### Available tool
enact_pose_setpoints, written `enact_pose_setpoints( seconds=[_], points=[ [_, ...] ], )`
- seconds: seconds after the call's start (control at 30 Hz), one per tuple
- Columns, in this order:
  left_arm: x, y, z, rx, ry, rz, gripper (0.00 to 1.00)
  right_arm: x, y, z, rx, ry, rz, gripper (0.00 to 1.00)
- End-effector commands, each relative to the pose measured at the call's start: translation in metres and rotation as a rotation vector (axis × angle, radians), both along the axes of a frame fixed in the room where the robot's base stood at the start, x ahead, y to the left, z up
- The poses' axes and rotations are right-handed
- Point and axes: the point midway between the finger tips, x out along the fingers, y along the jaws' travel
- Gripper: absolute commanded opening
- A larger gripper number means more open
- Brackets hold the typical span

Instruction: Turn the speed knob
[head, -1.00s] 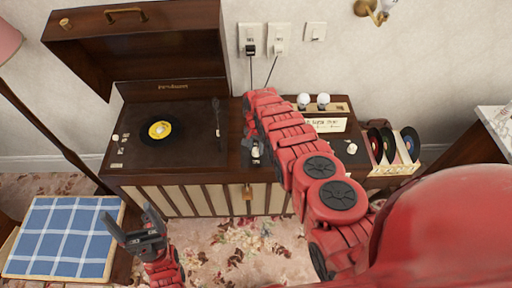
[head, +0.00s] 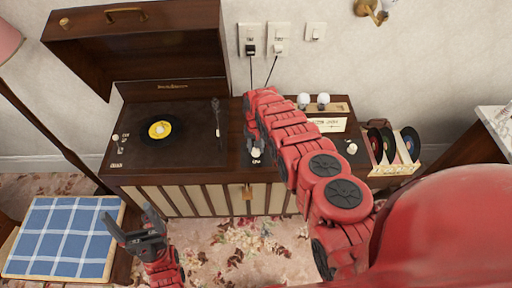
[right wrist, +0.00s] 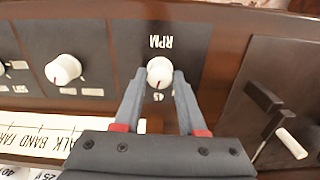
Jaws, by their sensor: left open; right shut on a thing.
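The speed knob is a small white round knob (right wrist: 160,70) beside the letters RPM on the dark panel, seen in the right wrist view. It also shows in the head view (head: 256,152), right of the turntable. My right gripper (right wrist: 160,77) has one finger on each side of this knob and is shut on it. In the head view my right arm reaches down over the panel and partly hides it. My left gripper (head: 127,213) is open and empty, low in front of the wooden cabinet (head: 235,200).
A turntable with a yellow-labelled record (head: 159,130) lies left of the knob, under a raised lid (head: 150,35). Another white knob (right wrist: 63,69) is on a neighbouring panel. Records (head: 390,145) stand in a rack at the right. A blue checked cushion (head: 62,238) is at front left.

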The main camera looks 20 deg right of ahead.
Motion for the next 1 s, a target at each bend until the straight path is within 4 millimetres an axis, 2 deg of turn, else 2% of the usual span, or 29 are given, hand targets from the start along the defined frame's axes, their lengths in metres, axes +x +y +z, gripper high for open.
enact_pose_setpoints(
  seconds=[0.4,1.0],
  points=[
    [0.0,0.0,-0.002,0.0,0.0,0.0,0.85,-0.0004,0.0,-0.0004,0.0,0.001,0.226,0.0],
    [0.0,0.0,-0.0024,0.0,0.0,0.0,0.85,-0.0007,0.0001,-0.0006,0.001,0.002,0.271,0.0]
  ],
)
